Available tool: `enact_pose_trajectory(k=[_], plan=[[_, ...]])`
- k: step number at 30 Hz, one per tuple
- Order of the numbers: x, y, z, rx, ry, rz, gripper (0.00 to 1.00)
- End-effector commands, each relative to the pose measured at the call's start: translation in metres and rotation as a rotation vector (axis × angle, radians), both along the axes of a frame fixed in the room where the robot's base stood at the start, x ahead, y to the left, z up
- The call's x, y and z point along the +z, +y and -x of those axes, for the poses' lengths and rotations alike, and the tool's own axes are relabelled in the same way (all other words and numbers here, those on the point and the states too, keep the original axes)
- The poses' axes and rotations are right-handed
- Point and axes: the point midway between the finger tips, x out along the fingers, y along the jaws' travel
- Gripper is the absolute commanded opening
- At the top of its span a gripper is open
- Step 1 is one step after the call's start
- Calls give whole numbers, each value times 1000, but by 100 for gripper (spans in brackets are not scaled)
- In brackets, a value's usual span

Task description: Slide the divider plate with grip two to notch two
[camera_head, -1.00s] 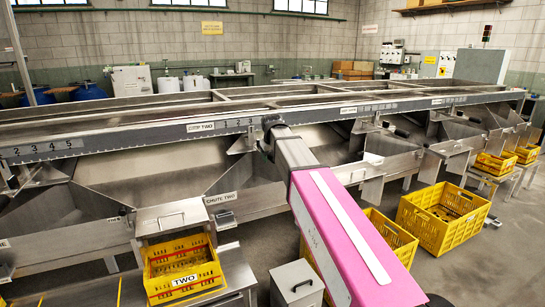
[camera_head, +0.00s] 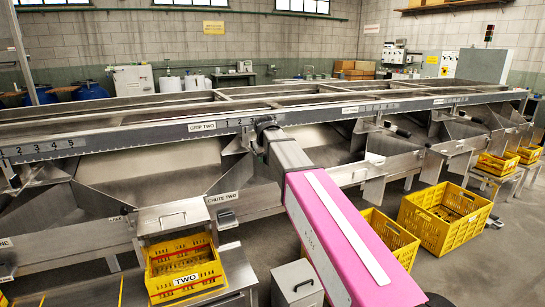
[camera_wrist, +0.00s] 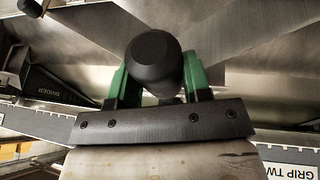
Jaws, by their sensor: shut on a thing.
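My gripper (camera_wrist: 156,84) has green fingers on either side of a black round grip (camera_wrist: 153,62) and is shut on it in the wrist view. In the head view my gripper (camera_head: 266,126) is at the front rail, just right of the number 3 on the scale (camera_head: 240,122) beside the GRIP TWO label (camera_head: 202,127). That label also shows, partly cut off, in the wrist view (camera_wrist: 292,171). A grey metal piece, seemingly the divider plate (camera_head: 237,144), hangs below the rail just left of my gripper. The grip itself is hidden in the head view.
The long sizer rail (camera_head: 110,140) runs across the view, with another numbered scale at left. CHUTE TWO (camera_head: 222,198) is below. Yellow crates (camera_head: 440,232) stand at right, and a yellow crate labelled TWO (camera_head: 185,281) is in front. A grey box (camera_head: 296,285) stands near my arm.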

Motion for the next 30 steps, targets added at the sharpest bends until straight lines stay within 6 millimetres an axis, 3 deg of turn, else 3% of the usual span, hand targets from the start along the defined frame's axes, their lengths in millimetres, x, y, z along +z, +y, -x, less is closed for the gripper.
enact_pose_trajectory(k=[4,13,14,15,25,30], plan=[[0,19,8,3,1,-1,2],[0,21,9,2,1,-1,2],[0,21,9,2,1,-1,54],[0,21,9,1,1,-2,67],[2,20,9,0,0,-1,69],[16,21,16,1,-2,-2,69]])
